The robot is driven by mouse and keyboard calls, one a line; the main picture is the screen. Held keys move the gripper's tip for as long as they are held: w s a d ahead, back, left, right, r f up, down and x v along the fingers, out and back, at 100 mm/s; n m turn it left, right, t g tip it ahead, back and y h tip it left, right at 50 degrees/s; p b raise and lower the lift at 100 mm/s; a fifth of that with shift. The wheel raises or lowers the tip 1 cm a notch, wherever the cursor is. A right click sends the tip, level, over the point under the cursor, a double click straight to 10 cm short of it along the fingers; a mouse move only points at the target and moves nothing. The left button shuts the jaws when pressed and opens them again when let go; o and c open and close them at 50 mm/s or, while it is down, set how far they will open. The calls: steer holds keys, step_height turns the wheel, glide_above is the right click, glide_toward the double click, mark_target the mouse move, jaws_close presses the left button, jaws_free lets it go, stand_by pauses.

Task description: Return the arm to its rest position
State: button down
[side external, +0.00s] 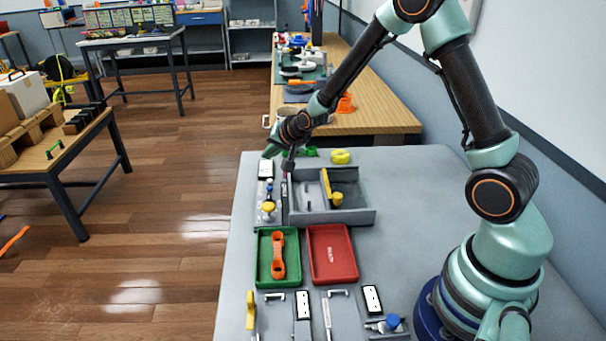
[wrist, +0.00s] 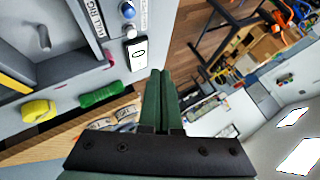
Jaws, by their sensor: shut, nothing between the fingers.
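My gripper (side external: 269,152) is at the far left corner of the grey table (side external: 420,215) in the side view, just above and beyond a white plate with a dark mark (side external: 265,169). In the wrist view its two dark green fingers (wrist: 161,75) lie together, shut, with nothing seen between them. The same white plate (wrist: 138,53) shows just left of the fingertips there. Whether the fingers touch anything is unclear. My arm is stretched out from its base at the right, over the back of the table.
A grey open box (side external: 355,216) with a yellow bar (side external: 326,186) stands below the gripper. Green (side external: 263,277) and red (side external: 334,278) trays lie nearer. A wooden bench (side external: 375,115) adjoins behind.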

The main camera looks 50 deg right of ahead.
steer(key=s+a+r+n, duration=0.25)
steer(key=s+r, duration=0.25)
steer(key=r, duration=0.3)
steer(key=s+a+r+n+g, duration=0.1)
steer(key=s+r+n, duration=0.3)
steer(key=s, duration=0.6)
steer(key=s+a+r+n+g+y, duration=0.1)
steer(key=s+a+r+n+g, duration=0.1)
steer(key=s, duration=0.9)
step_height(320, 180, up, 2)
steer(key=shift+a+n+g, duration=0.3)
steer(key=shift+a+n, duration=0.25)
steer(key=shift+n, duration=0.6)
steer(key=shift+w, duration=0.1)
